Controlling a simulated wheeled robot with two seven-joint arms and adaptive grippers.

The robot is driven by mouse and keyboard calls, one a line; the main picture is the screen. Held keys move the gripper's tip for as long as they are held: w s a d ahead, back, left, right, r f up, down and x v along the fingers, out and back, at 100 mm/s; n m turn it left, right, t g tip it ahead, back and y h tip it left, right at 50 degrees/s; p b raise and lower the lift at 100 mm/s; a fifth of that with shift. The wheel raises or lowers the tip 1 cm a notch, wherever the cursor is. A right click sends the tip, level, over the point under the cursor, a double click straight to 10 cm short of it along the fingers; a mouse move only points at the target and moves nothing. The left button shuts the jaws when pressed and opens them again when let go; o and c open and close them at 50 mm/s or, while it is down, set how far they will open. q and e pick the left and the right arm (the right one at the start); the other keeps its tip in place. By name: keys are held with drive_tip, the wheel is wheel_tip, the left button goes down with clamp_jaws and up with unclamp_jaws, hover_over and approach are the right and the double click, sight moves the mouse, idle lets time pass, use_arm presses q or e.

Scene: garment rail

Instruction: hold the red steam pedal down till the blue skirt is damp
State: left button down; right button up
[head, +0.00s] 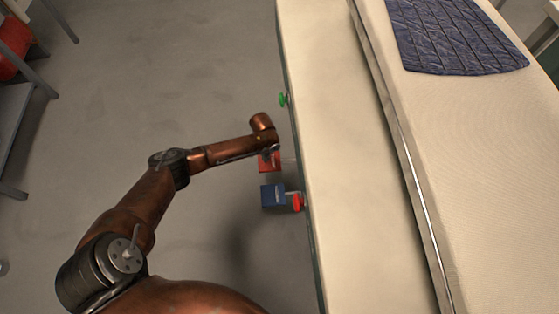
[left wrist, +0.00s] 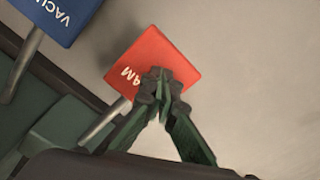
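The red steam pedal (head: 269,162) sticks out from the side of the pressing table, low down. In the left wrist view the red pedal (left wrist: 152,62) shows white letters, partly covered by my left gripper (left wrist: 162,78). The gripper's fingertips are together with nothing seen between them, and they lie over the pedal's near edge. I cannot tell whether they touch or press it. In the head view my left arm's end hides part of the pedal. The blue skirt (head: 455,36) lies flat and pleated on the padded board. My right gripper is not in view.
A blue vacuum pedal (head: 272,196) sits beside the red one; it also shows in the left wrist view (left wrist: 58,14). A red button (head: 298,203) and a green button (head: 283,99) are on the table's (head: 335,120) side.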

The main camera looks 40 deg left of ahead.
use_arm(q)
drive_tip(key=shift+f+b, duration=0.65)
drive_tip(key=shift+f, duration=0.85)
wheel_tip(320, 180, down, 4)
drive_tip(key=shift+s, duration=0.1)
idle(0.5)
idle(1.7)
